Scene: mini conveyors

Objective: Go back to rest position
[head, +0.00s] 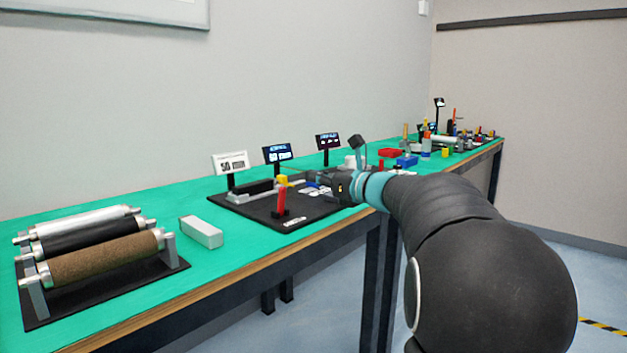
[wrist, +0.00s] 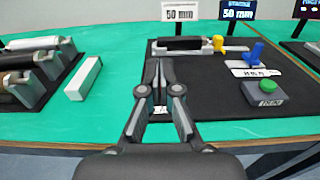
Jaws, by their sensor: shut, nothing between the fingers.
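My gripper (wrist: 158,66) is shut and empty in the wrist view, its two fingertips together above the left part of a black mat (wrist: 220,97). In the head view my gripper (head: 306,178) reaches left over the green table and partly covers the station behind it. On the mat in the wrist view are a dark roller (wrist: 183,44) with a yellow piece (wrist: 218,43), a blue part (wrist: 257,52) and a green button (wrist: 266,89). The fingers look clear of these parts. A red upright piece (head: 281,199) stands on the mat in the head view.
A rack of three rollers (head: 100,245) and a pale block (head: 201,232) stand on the green table (head: 150,200) at left. Small signs (head: 277,153) line the back. Red and blue bins (head: 407,161) and tools stand farther right. Bare table lies around the pale block.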

